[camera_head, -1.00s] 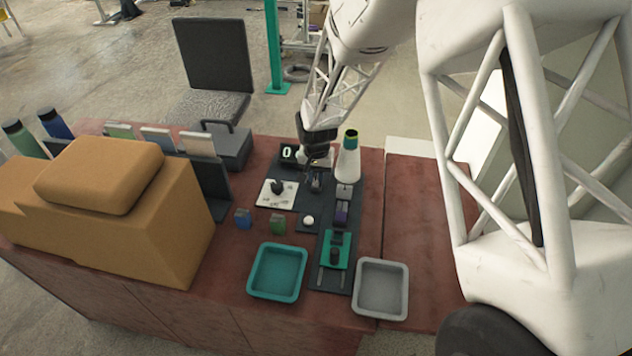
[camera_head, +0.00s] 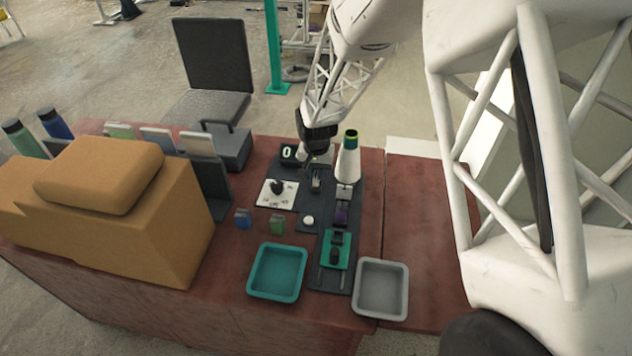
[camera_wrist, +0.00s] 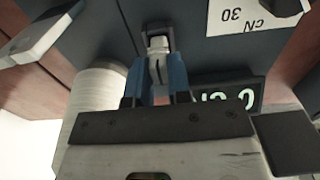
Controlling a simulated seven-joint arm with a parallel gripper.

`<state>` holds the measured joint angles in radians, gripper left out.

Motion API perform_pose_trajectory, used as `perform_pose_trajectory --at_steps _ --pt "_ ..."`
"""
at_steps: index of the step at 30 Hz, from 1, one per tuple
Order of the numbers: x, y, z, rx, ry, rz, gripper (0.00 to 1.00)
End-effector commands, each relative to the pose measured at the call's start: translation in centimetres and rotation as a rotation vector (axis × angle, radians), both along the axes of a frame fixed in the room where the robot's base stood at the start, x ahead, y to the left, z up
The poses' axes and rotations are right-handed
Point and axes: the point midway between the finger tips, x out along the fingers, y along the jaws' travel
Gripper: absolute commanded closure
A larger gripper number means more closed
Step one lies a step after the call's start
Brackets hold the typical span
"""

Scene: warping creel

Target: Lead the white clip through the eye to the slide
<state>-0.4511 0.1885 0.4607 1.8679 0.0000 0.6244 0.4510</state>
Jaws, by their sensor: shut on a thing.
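My gripper (camera_wrist: 157,82) is shut on the white clip (camera_wrist: 157,66), which sits between its blue fingers in the wrist view. A small dark upright bracket (camera_wrist: 157,32) is just beyond the clip; I cannot tell whether they touch. In the head view my gripper (camera_head: 315,160) is above the back of the dark board, beside the white cone, and the clip is too small to make out. The dark bracket (camera_head: 316,182) stands in front of it. The green slide (camera_head: 336,252) with a dark knob is at the board's front. I cannot tell for certain which part is the eye.
The white cone (camera_head: 347,162) stands close right of my gripper. A display (camera_head: 288,152) reading 0 and a dial card (camera_head: 277,193) are left. Teal (camera_head: 252,274) and grey (camera_head: 357,290) trays stand at the front.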

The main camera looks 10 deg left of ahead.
Motion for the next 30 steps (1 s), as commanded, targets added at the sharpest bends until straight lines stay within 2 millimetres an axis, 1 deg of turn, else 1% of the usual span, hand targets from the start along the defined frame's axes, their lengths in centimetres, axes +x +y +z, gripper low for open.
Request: perform_pose_trajectory --at_steps 8,21,30 --pt "0.0 0.0 0.2 0.0 0.0 0.0 1.0" --pt "0.0 0.0 2.7 0.0 -0.001 0.0 1.0" --pt "0.0 0.0 2.9 0.0 0.0 0.0 1.0"
